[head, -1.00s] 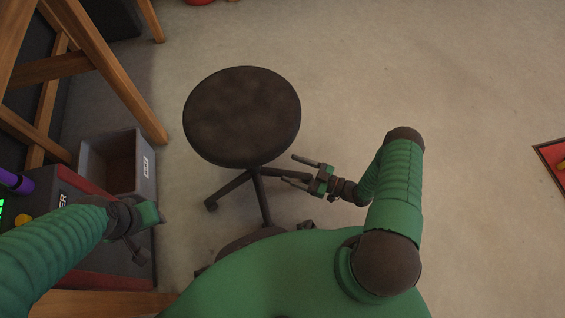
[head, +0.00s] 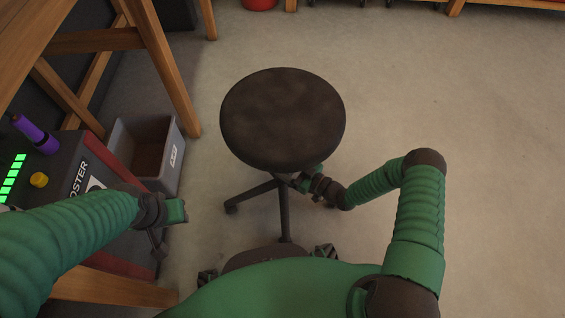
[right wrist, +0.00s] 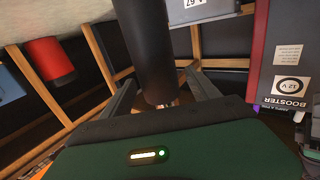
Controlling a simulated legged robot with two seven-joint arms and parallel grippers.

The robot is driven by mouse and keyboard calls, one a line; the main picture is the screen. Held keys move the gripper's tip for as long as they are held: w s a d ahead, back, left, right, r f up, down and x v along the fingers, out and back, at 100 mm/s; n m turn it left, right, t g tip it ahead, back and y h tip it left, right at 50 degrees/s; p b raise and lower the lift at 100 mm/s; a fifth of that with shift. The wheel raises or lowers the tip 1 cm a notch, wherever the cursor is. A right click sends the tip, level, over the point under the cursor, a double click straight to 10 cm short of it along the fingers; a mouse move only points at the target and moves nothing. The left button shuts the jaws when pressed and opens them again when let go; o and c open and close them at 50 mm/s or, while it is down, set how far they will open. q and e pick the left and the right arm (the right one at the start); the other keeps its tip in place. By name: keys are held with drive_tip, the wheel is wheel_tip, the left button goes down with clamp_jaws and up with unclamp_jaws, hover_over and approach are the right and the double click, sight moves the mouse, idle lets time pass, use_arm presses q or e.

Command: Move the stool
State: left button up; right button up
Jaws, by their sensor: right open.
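The stool (head: 283,118) has a round dark seat, a central post and a base with several legs. It stands upright on the floor ahead of me. My right gripper (head: 298,180) reaches under the near right edge of the seat, which hides its fingertips. In the right wrist view the dark stool post (right wrist: 146,45) stands between the spread fingers of my right gripper (right wrist: 162,90), with room on both sides. My left gripper (head: 172,222) is at the lower left, away from the stool; its finger opening is not clear.
A grey bin (head: 172,167) and a booster box (head: 65,170) with a yellow knob stand left of the stool. A wooden table frame (head: 165,70) rises at the upper left. A red bucket (right wrist: 48,62) shows in the right wrist view. Floor right of the stool is clear.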

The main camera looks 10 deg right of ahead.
drive_tip(key=shift+a, duration=0.1)
clamp_jaws()
idle(0.5)
